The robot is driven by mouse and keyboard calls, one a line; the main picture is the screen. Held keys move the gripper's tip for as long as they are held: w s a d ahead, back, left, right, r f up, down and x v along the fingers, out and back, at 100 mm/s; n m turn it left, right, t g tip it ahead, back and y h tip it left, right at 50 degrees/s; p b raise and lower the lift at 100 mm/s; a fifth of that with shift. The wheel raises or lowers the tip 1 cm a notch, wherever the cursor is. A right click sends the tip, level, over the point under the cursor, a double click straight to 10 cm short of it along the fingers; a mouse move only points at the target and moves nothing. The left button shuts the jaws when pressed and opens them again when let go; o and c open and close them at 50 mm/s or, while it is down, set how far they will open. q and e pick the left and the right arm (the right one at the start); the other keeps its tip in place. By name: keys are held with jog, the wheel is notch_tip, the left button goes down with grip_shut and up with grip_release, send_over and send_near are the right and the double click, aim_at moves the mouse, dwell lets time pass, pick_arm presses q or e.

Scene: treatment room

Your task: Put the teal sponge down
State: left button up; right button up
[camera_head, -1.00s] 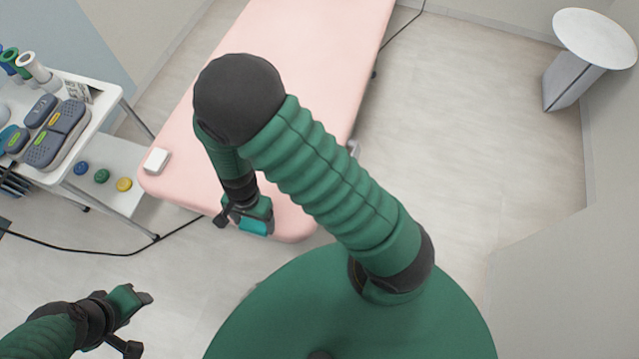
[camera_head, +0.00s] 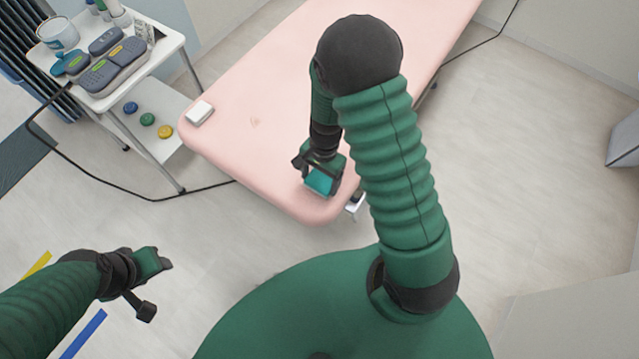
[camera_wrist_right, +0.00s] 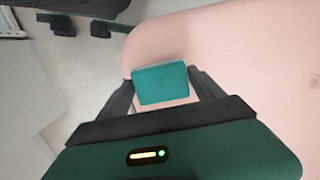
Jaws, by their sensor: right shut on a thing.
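The teal sponge (camera_head: 320,181) is a small block held in my right gripper (camera_head: 322,178), over the near end of the pink treatment table (camera_head: 285,185). In the right wrist view the sponge (camera_wrist_right: 161,84) sits between the two dark fingers, with the pink table top (camera_wrist_right: 240,60) below it. I cannot tell whether the sponge touches the table. My left gripper (camera_head: 158,281) is at the lower left above the floor, with its fingers spread apart and nothing between them.
A white trolley (camera_head: 165,60) with grey devices (camera_head: 113,65) stands at the upper left. A white box (camera_head: 199,112) lies at the table's left edge. A black cable (camera_head: 130,197) runs over the floor. The table's middle is clear.

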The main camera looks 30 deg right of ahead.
jog(key=shift+a+f, duration=0.15)
jog(key=shift+f, duration=1.1)
jog(key=shift+f+b, duration=0.15)
jog(key=shift+b, duration=0.2)
jog(key=o, duration=1.5)
jog(key=shift+c, duration=0.2)
